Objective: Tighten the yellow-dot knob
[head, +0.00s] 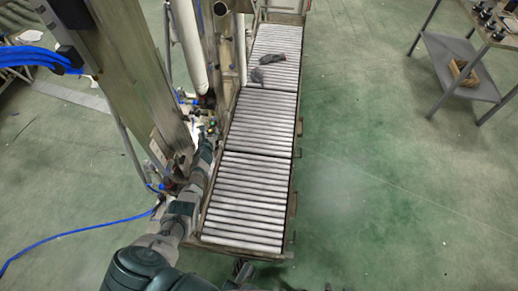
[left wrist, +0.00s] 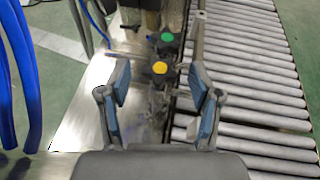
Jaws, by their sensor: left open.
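The yellow-dot knob (left wrist: 159,69) is a dark knob with a yellow disc on top, in the upper middle of the left wrist view. A similar knob with a green dot (left wrist: 167,38) stands just beyond it. My left gripper (left wrist: 160,88) is open, its two blue-padded fingers spread on either side of the line to the yellow-dot knob. The knob appears ahead of the fingers, with no contact visible. In the head view my left gripper (head: 208,136) is small, beside the conveyor's left edge, and the knobs are too small to tell apart.
A roller conveyor (head: 249,170) runs along the right of the knobs, with grey items (head: 268,62) at its far end. A machine column (head: 125,75) and blue hoses (left wrist: 20,75) stand on the left. A metal table (head: 455,65) is at far right. The green floor between is clear.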

